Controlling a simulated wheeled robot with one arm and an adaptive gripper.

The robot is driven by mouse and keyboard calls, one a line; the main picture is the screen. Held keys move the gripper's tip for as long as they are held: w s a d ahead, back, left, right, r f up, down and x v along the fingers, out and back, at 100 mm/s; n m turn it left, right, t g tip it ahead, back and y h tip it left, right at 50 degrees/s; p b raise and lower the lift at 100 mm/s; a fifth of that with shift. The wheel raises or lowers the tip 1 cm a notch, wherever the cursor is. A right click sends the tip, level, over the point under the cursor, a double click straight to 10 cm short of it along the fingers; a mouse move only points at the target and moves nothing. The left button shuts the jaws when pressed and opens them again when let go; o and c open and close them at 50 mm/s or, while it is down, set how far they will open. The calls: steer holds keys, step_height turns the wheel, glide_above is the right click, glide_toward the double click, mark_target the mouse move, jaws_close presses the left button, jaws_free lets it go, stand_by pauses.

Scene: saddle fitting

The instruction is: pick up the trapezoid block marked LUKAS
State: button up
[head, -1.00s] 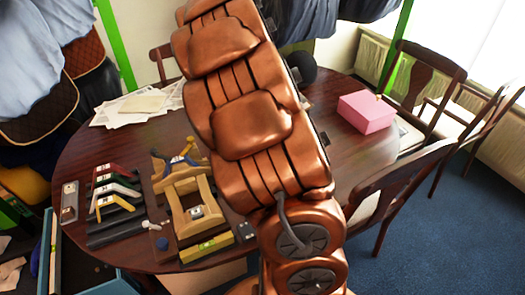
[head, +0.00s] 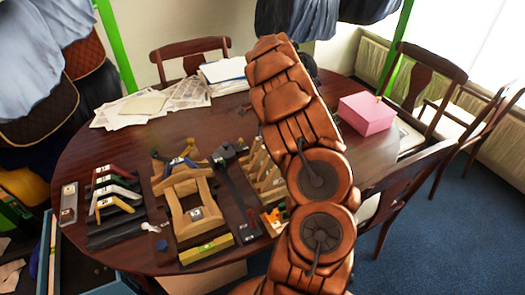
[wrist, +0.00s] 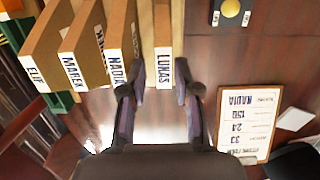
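The LUKAS block (wrist: 163,40) is light wood with a white name label and stands at the right end of a row in the wrist view. My gripper (wrist: 160,92) is open and empty. Its two fingertips are apart, on either side of the LUKAS label end, and I cannot tell whether they touch it. The NADIA block (wrist: 121,38) stands close to the left of the LUKAS block, near the left fingertip. In the head view, wooden pieces (head: 263,172) show partly behind my arm; their labels are not readable and my gripper is hidden.
The MAREK block (wrist: 84,40) and ELIF block (wrist: 45,48) stand further left. A card on a board (wrist: 248,122) lies right of my gripper. A dark device with a yellow disc (wrist: 231,9) is at the upper right. A pink box (head: 367,113) stands on the table's right side.

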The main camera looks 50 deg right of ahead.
steer(key=shift+w+a+f+p, duration=0.1)
steer(key=shift+f+p, duration=0.3)
steer(key=shift+f, duration=0.55)
steer(key=shift+w+a+f+p, duration=0.15)
steer(key=shift+f+p, duration=0.3)
steer(key=shift+f, duration=0.45)
steer(key=shift+w+a+f+p, duration=0.1)
steer(key=shift+f+p, duration=0.3)
steer(key=shift+f, duration=0.55)
jaws_close()
